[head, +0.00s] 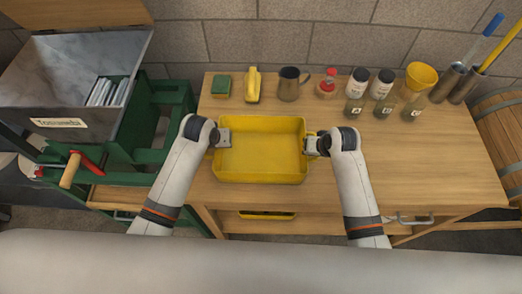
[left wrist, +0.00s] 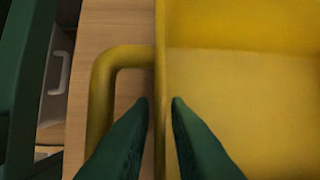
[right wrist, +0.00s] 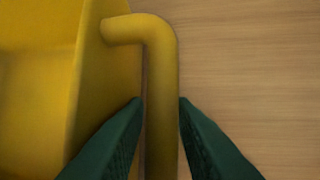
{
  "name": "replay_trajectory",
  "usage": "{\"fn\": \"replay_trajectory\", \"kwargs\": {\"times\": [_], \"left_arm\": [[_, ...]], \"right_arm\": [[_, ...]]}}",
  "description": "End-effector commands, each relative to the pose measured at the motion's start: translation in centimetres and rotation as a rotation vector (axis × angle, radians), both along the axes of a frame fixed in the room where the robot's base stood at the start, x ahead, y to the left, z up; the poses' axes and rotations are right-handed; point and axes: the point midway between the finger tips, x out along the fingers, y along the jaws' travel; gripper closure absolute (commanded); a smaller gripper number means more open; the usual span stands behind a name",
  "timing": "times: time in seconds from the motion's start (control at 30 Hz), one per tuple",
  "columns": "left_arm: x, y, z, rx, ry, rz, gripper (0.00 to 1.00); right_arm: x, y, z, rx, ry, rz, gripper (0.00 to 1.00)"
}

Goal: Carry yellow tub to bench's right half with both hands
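The empty yellow tub (head: 260,160) stands on the left half of the wooden bench (head: 420,170). My left gripper (head: 220,138) is at its left side. In the left wrist view its fingers (left wrist: 161,102) close in on the tub's side wall (left wrist: 161,60), one inside and one outside; the left handle (left wrist: 101,90) is beside them, not between them. My right gripper (head: 311,145) is at the tub's right side. In the right wrist view its fingers (right wrist: 161,102) are closed around the right handle (right wrist: 161,70). Finger contact is partly hidden.
A green sponge (head: 221,85), yellow object (head: 253,85), metal jug (head: 289,85), red-topped bottle (head: 327,84), several jars and bottles, and a yellow funnel (head: 421,77) line the bench's back. The right half's front is clear. A green-framed machine (head: 150,130) stands left.

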Motion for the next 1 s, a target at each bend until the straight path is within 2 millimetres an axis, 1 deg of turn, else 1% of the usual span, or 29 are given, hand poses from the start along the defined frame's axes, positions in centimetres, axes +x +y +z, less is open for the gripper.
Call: {"fn": "replay_trajectory", "kwargs": {"times": [0.23, 0.27, 0.33, 0.4, 0.8, 1.0], "left_arm": [[0.0, 0.0, 0.0, 0.0, 0.0, 0.0, 0.85], [0.0, 0.0, 0.0, 0.0, 0.0, 0.0, 0.88], [0.0, 0.0, 0.0, 0.0, 0.0, 0.0, 0.99], [0.0, 0.0, 0.0, 0.0, 0.0, 0.0, 1.0], [0.0, 0.0, 0.2, -0.001, -0.001, 0.0, 1.0], [0.0, 0.0, 1.2, -0.001, -0.001, 0.0, 1.0]], "right_arm": [[0.0, 0.0, 0.0, 0.0, 0.0, 0.0, 0.77], [0.0, 0.0, 0.0, 0.0, 0.0, 0.0, 0.8], [0.0, 0.0, 0.0, 0.0, 0.0, 0.0, 0.91], [0.0, 0.0, 0.0, 0.0, 0.0, 0.0, 1.0], [0.1, 0.0, 0.2, 0.0, -0.002, 0.0, 1.0], [0.1, 0.0, 1.2, 0.0, -0.002, 0.0, 1.0]]}}
